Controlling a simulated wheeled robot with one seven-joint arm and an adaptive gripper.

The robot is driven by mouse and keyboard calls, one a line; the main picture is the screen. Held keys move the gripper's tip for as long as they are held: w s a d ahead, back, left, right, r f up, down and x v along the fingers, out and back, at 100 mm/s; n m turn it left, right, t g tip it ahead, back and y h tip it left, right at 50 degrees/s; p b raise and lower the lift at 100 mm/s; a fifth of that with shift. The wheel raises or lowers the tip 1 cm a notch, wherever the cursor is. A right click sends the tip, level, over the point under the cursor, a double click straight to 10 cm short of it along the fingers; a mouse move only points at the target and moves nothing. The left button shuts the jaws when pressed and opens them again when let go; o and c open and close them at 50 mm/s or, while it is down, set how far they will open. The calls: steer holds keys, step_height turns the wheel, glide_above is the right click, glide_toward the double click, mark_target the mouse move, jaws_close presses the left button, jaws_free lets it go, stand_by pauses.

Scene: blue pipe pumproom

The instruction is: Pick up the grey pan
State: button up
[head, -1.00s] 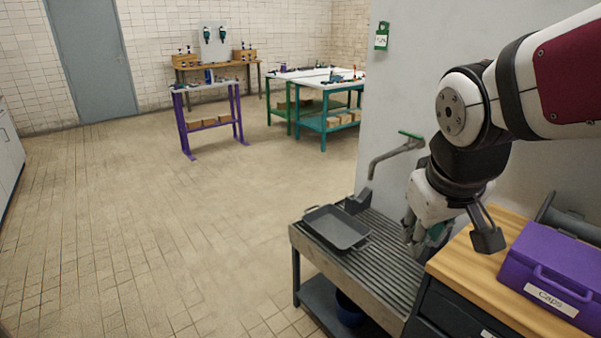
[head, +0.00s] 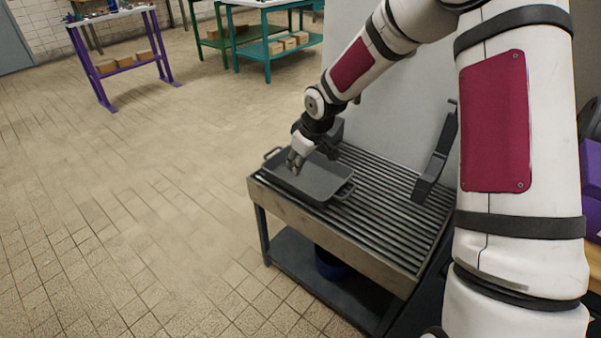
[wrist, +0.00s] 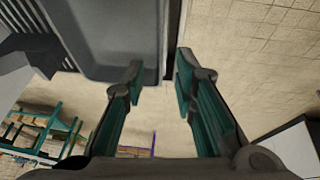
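The grey pan (head: 322,182) is a shallow rectangular pan with a loop handle at each end. It sits on the left end of the slatted metal rack. My gripper (head: 294,163) points down at the pan's left side, near its far-left end. In the wrist view the pan (wrist: 108,38) fills the upper left. My gripper (wrist: 160,76) is open there, with a clear gap between its green-padded fingers. The pan's side edge runs down toward that gap. I cannot tell whether a finger touches the pan. My arm and gripper hide part of the pan's far side.
The slatted rack (head: 385,215) has bare slats right of the pan. A dark upright bracket-like object (head: 437,155) stands at its right back. A blue bowl (head: 330,264) is on the shelf below. A purple case (head: 592,180) is at the right edge. The floor at left is clear.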

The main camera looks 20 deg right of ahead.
steer(key=b, duration=0.2)
glide_toward(288, 184)
steer(key=x, duration=0.4)
steer(key=shift+w+f, duration=0.25)
steer(key=shift+f, duration=0.1)
steer(key=shift+b+x, duration=1.15)
steer(key=shift+x, duration=1.5)
steer(key=shift+c, duration=0.6)
jaws_close()
steer(key=shift+r, duration=0.1)
